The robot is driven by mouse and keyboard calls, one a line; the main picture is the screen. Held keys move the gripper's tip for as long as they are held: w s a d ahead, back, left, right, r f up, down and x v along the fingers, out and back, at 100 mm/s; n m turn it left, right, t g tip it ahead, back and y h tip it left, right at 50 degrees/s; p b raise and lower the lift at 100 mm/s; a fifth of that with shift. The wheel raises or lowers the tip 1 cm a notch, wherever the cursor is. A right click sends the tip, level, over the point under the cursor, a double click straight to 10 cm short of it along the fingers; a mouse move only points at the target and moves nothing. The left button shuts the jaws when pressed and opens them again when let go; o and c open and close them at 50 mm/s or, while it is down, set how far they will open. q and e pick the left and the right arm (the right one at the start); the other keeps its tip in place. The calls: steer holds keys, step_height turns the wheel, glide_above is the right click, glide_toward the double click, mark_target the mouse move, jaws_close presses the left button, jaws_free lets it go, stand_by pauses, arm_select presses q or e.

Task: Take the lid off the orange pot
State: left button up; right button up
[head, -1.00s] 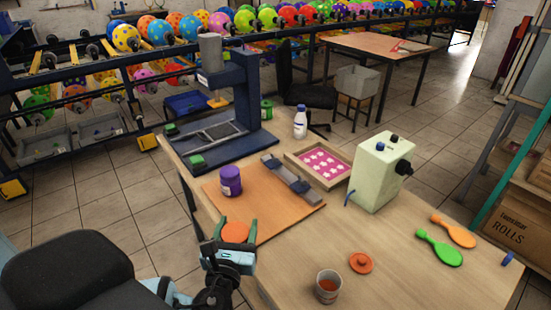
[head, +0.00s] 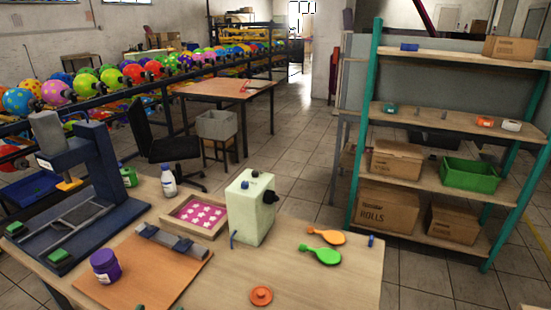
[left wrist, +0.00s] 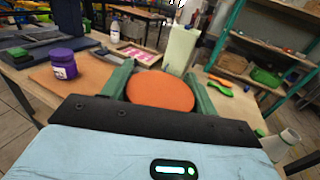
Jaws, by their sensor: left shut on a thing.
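In the left wrist view my left gripper (left wrist: 160,92) is shut on an orange round thing (left wrist: 160,90), with a green finger on either side of it. Its flat top faces up; whether it is a lid alone or a pot with its lid on is hidden. A separate orange disc with a raised middle (head: 261,295), like a lid, lies flat on the wooden table near the front edge of the head view.
A purple pot (head: 105,265) stands on the orange board (head: 165,275); it also shows in the left wrist view (left wrist: 63,63). A pale green box (head: 250,208), a pink tray (head: 222,218), a bottle (head: 168,180) and two paddles (head: 322,255) are farther back. Table around the orange disc is clear.

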steer(key=shift+s+d+f, duration=0.1)
steer(key=shift+s+d, duration=0.05)
arm_select(q)
steer(key=w+d+m+g+h, duration=0.2)
steer(key=w+d+m+h, duration=0.1)
steer(key=d, duration=0.5)
steer(key=w+d+r+m+g+h, duration=0.1)
steer(key=w+d+m+g+h, duration=0.1)
steer(key=d+m+h, duration=0.3)
steer(key=w+d+h, duration=0.1)
steer(key=d+h, duration=0.1)
steer(key=h, duration=0.1)
steer(key=shift+d+h, duration=0.3)
steer(key=shift+d, duration=0.1)
jaws_close()
